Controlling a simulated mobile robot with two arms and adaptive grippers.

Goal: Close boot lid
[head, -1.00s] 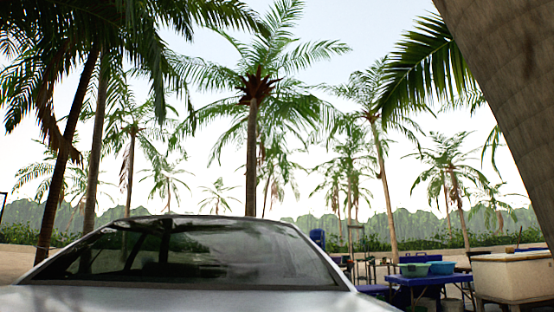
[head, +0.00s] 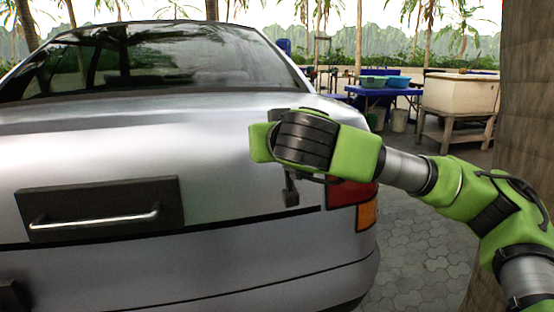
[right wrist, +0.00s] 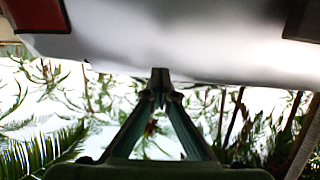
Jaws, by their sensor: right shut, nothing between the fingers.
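The silver boot lid (head: 215,160) of the car is down in the head view, with a dark seam along its lower edge. I cannot tell whether it is fully latched. A black plate with a metal bar handle (head: 95,220) is on its rear face. My left gripper is not recognisable in view.
A tree trunk (head: 525,80) stands at the right. Behind it are a white tub on a wooden stand (head: 460,95) and a blue table (head: 385,90) with basins. Paved ground (head: 425,260) is open right of the car.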

